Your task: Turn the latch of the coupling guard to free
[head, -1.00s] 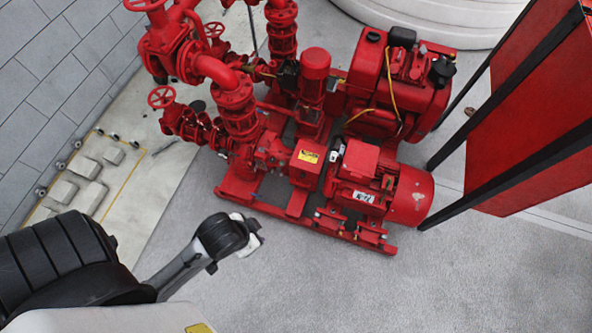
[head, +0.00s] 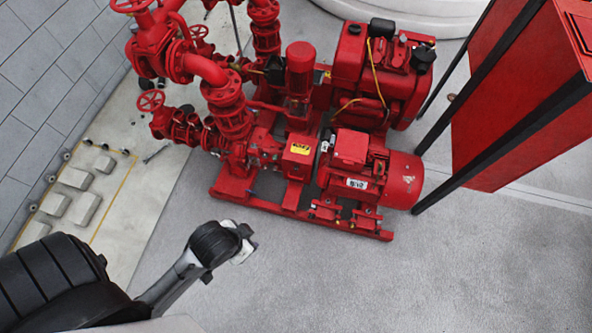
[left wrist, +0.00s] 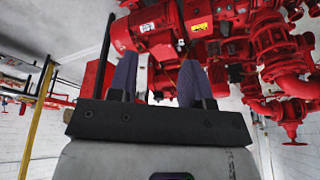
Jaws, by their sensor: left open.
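The coupling guard (head: 300,158) is a red box with a yellow label, between the pump and the red motor (head: 402,180). In the left wrist view the guard (left wrist: 199,30) shows beyond the fingers. Its latch is too small to make out for certain; a small pale part (head: 326,140) shows between guard and motor. My left gripper (head: 246,244) is in front of the red skid and to the left, apart from it. In the left wrist view its two purple-grey fingers (left wrist: 158,78) stand apart with nothing between them. My right gripper is not in view.
The red skid base (head: 265,208) runs along the front of the pumpset. Red pipes and valves (head: 205,70) rise at the left. A red cabinet on black posts (head: 520,110) stands right. Grey floor (head: 330,285) in front is clear.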

